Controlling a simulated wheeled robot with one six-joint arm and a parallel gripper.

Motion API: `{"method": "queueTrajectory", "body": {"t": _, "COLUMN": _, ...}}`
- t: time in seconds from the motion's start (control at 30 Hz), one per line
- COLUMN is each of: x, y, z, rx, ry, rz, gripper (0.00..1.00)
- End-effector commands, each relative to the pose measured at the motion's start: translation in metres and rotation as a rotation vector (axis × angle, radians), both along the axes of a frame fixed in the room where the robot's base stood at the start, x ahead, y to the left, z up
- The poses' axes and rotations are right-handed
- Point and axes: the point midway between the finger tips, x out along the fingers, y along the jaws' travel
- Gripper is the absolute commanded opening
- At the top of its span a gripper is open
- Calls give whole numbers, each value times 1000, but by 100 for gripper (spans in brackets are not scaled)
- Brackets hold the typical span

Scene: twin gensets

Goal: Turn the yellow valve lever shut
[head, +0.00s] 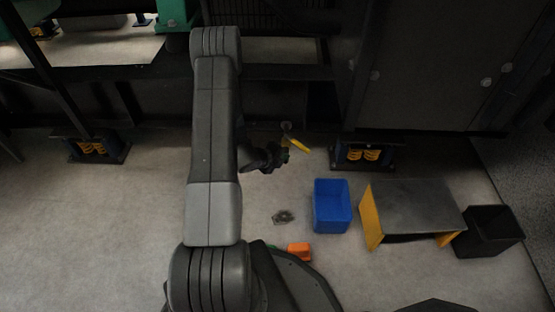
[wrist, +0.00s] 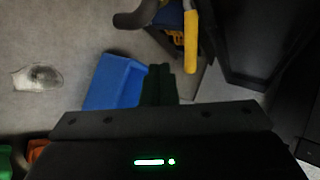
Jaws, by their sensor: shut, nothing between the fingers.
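The yellow valve lever (head: 299,145) shows in the head view just right of my gripper (head: 283,156), below the dark frame of the machine. In the wrist view the lever (wrist: 191,42) hangs down from a dark grey pipe piece (wrist: 140,16), above and to the right of my gripper's fingertips (wrist: 159,70). My fingers are together with nothing between them. A gap shows between fingers and lever in the wrist view; I cannot tell their distance in depth. My arm hides part of the machine behind it.
A blue bin (head: 332,206) stands on the floor below the lever. Right of it are a dark-topped yellow-sided stand (head: 415,208) and a black bin (head: 490,232). A greyish patch (head: 284,216) and an orange item (head: 299,252) lie nearby. The left floor is clear.

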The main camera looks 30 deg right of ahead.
Motion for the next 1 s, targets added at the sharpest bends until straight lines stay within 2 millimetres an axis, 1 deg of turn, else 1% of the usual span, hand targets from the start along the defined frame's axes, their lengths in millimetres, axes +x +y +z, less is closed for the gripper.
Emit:
{"method": "queueTrajectory", "body": {"t": 0.03, "x": 2, "y": -9, "z": -11, "rx": 0, "ry": -1, "rz": -3, "gripper": 0}}
{"method": "queueTrajectory", "body": {"t": 0.1, "x": 5, "y": -20, "z": -18, "rx": -1, "ry": 0, "rz": -1, "gripper": 0}}
{"method": "queueTrajectory", "body": {"t": 0.2, "x": 10, "y": -36, "z": -11, "rx": -2, "ry": -4, "rz": -2, "gripper": 0}}
{"method": "queueTrajectory", "body": {"t": 0.4, "x": 15, "y": -53, "z": -7, "rx": -2, "ry": -2, "rz": 0, "gripper": 0}}
{"method": "queueTrajectory", "body": {"t": 0.87, "x": 17, "y": -55, "z": -5, "rx": 0, "ry": 1, "rz": 4, "gripper": 0}}
{"method": "queueTrajectory", "body": {"t": 1.0, "x": 25, "y": -57, "z": -6, "rx": 0, "ry": -1, "rz": 23, "gripper": 0}}
